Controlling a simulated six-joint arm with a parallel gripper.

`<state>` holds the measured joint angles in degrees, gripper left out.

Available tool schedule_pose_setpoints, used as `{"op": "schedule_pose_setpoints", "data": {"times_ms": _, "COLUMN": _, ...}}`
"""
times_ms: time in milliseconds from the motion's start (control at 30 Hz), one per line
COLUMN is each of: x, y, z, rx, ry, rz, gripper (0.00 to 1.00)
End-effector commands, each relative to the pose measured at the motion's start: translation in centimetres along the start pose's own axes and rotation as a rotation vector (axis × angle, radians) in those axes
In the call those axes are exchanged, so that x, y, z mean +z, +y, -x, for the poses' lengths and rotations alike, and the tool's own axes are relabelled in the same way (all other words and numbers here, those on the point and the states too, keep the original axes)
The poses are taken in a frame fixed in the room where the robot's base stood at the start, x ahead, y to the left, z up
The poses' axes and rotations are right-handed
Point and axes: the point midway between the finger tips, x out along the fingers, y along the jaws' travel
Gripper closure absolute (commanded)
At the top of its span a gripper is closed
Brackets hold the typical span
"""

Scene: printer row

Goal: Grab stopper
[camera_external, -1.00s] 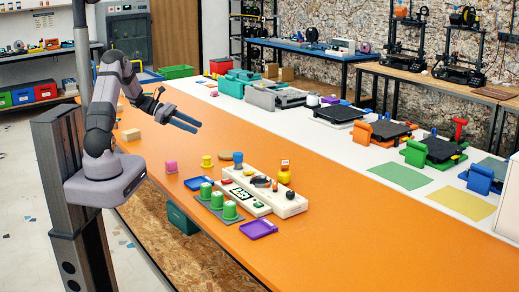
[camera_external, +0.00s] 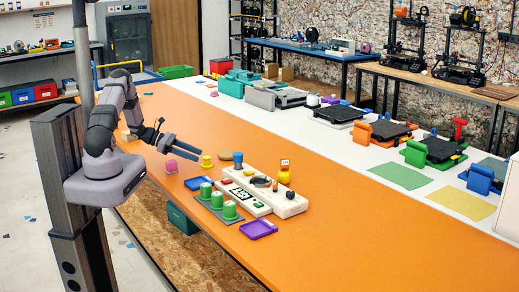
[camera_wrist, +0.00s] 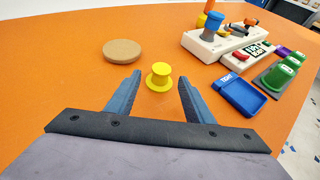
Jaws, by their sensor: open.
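A small yellow stopper (camera_external: 207,161), shaped like a brimmed hat, stands upright on the orange table. It also shows in the wrist view (camera_wrist: 160,80), ahead of my gripper and between the lines of its two fingers. My gripper (camera_external: 195,152) is open and empty, with its blue-grey fingers (camera_wrist: 160,77) pointing down toward the stopper. The fingertips are close to it in both views, but I cannot tell the exact gap. Nothing hides the stopper in the wrist view.
A round cork disc (camera_wrist: 122,50) lies beyond and left of the stopper in the wrist view. A blue tray (camera_wrist: 240,95) lies to its right. A white panel (camera_wrist: 208,44) and green cups (camera_wrist: 280,73) stand farther right.

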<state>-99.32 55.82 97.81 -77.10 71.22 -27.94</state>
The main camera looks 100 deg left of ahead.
Motion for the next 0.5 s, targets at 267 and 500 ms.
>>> {"op": "schedule_pose_setpoints", "data": {"times_ms": 267, "x": 0.1, "y": 0.0, "z": -1.2, "rx": -0.001, "ry": 0.0, "rz": 0.0, "gripper": 0.52}}
{"op": "schedule_pose_setpoints", "data": {"times_ms": 500, "x": 0.4, "y": -0.3, "z": -3.5, "rx": -0.005, "ry": 0.0, "rz": 0.001, "gripper": 0.52}}
